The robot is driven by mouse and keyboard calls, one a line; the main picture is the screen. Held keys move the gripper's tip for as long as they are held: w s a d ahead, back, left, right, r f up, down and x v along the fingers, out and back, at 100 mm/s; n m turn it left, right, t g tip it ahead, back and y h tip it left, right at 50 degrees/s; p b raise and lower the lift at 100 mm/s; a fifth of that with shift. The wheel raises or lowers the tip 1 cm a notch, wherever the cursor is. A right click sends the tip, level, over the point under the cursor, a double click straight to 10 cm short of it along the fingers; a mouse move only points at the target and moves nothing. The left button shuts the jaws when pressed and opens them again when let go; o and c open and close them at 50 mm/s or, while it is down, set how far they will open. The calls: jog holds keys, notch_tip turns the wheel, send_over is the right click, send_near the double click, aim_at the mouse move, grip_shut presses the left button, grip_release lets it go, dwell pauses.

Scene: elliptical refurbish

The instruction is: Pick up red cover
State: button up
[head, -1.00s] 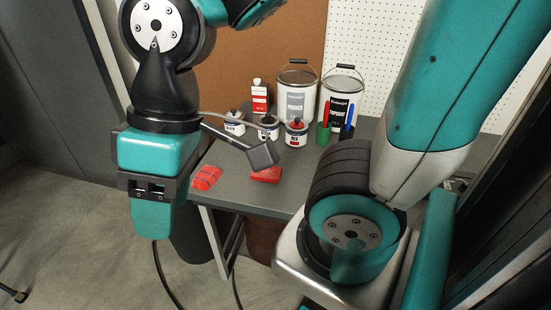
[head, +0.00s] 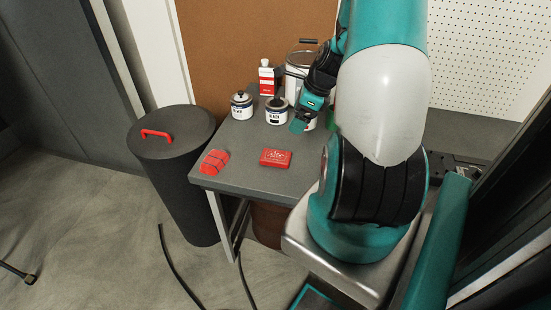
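My gripper (head: 298,125) is at the small paint cans at the back of the grey table, pointing down and left. It covers the spot where a small can labelled RED with a red lid stood, so that red cover is hidden from view. A sliver of white can shows beside the gripper. The fingers are too small to tell whether they are open or hold anything. Two other small cans, a left one (head: 242,106) and a middle one (head: 277,111), have dark lids and stand upright left of the gripper.
A red box (head: 276,158) and a red folded item (head: 214,162) lie on the table (head: 245,176). A red-and-white bottle (head: 267,78) and a big can (head: 296,62) stand behind. A dark bin (head: 172,165) with a red handle stands left. The table front is mostly clear.

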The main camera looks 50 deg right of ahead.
send_over(276, 155)
jog(key=s, duration=0.3)
jog(key=f, duration=1)
jog(key=shift+w+d+f, duration=0.15)
jog(key=shift+d+f, duration=0.15)
jog(key=shift+p+x, duration=0.45)
jog(key=shift+x, duration=2.6)
jog(key=shift+d+f, duration=0.15)
jog(key=c, duration=1.2)
jog(key=shift+o, duration=0.2)
